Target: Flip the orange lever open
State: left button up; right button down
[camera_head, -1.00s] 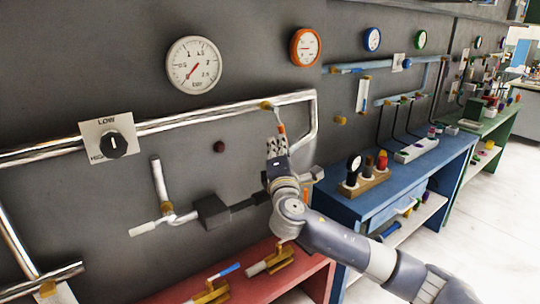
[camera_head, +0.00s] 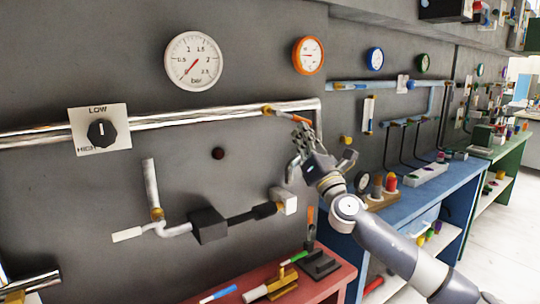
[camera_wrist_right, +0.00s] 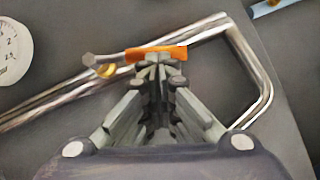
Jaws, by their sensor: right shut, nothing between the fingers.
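The orange lever (camera_head: 290,116) sits on a small brass valve (camera_head: 267,110) on the silver pipe. It points right, nearly along the pipe, tilted slightly down. It also shows in the right wrist view (camera_wrist_right: 157,53), lying across just beyond the fingertips. My right gripper (camera_head: 303,130) is shut and empty, with its fingertips at the lever's lower edge. In the right wrist view the closed fingertips (camera_wrist_right: 160,64) overlap the lever, and contact cannot be told for sure. My left gripper is not in view.
A white pressure gauge (camera_head: 193,61) and a LOW/HIGH knob (camera_head: 102,133) are on the wall at left. The pipe (camera_head: 200,119) bends down right of the lever. Below stands a red bench (camera_head: 335,283) with an upright orange-tipped handle (camera_head: 310,224); a blue bench (camera_head: 440,190) is at right.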

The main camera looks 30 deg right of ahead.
jog(key=shift+w+d+r, duration=0.1)
jog(key=shift+d+r, duration=0.7)
jog(key=shift+r, duration=0.15)
jog(key=v, duration=1.2)
dwell(0.5)
dwell(0.5)
